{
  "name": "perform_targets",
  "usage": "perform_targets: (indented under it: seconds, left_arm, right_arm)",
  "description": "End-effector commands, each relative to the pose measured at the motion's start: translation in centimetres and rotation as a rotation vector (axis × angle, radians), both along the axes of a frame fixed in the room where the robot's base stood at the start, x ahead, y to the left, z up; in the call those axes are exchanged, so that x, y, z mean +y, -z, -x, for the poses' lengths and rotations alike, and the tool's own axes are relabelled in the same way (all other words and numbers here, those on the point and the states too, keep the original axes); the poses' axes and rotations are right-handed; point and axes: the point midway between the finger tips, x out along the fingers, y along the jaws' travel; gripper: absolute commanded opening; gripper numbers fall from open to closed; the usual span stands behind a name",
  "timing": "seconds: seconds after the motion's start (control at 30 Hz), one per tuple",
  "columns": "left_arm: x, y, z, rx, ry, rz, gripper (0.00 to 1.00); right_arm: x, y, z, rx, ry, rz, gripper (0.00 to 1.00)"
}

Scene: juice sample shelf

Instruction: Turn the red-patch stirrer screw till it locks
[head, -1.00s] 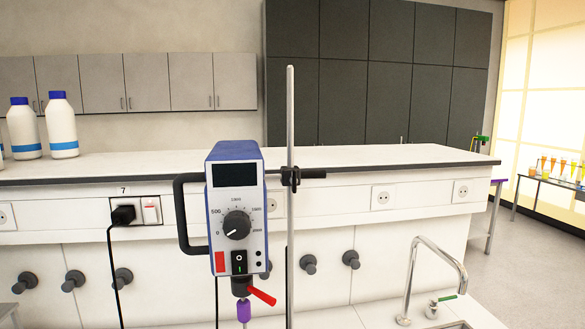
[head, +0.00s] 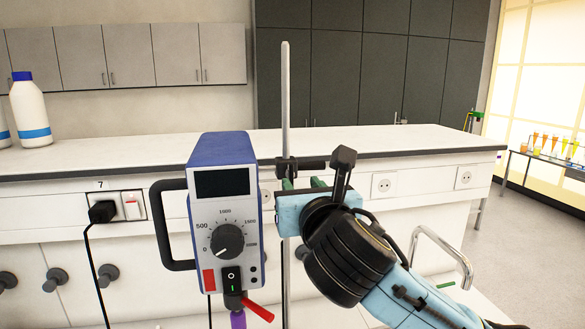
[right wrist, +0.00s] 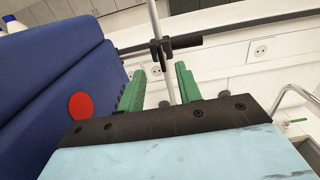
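The stirrer (head: 222,150) is a blue and white box with a dial, hanging upright beside a metal rod (head: 285,90). It has a red patch (head: 209,280) low on its front. In the right wrist view a round red patch (right wrist: 80,106) shows on its blue side. A black clamp (head: 287,165) grips the rod behind the stirrer; it also shows in the right wrist view (right wrist: 160,50). My right gripper (head: 303,184) is just right of the stirrer, near the clamp. Its green fingers are apart and empty, with the rod and clamp beyond the gap. The left gripper is not in view.
A red lever (head: 258,311) sticks out under the stirrer, above a purple shaft piece (head: 238,320). A tap (head: 445,250) stands at the right behind my right arm. A white bench (head: 380,140) runs behind, with a bottle (head: 30,110) at left.

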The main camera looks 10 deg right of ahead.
Motion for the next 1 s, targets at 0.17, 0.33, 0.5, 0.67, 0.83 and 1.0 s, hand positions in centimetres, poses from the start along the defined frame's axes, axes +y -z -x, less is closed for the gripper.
perform_targets:
  seconds: [0.17,0.33,0.5,0.67,0.83,1.0]
  left_arm:
    - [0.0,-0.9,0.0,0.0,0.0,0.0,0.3]
    - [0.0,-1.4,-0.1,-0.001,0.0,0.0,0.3]
    - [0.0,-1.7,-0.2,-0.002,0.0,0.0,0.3]
    - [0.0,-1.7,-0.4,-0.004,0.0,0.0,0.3]
    - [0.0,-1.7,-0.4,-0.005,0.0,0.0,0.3]
    - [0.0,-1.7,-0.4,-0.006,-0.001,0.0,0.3]
  right_arm:
    - [-0.1,-0.1,-3.6,0.003,0.003,-0.002,0.35]
    - [0.0,-0.1,-6.2,0.001,0.001,-0.002,0.35]
    - [0.0,-0.1,-7.6,0.001,0.001,-0.003,0.35]
    - [0.0,0.0,-8.0,-0.001,-0.001,-0.003,0.35]
    - [0.0,0.0,-8.0,0.0,-0.001,-0.003,0.35]
    - [0.0,0.0,-8.0,0.0,-0.001,-0.003,0.17]
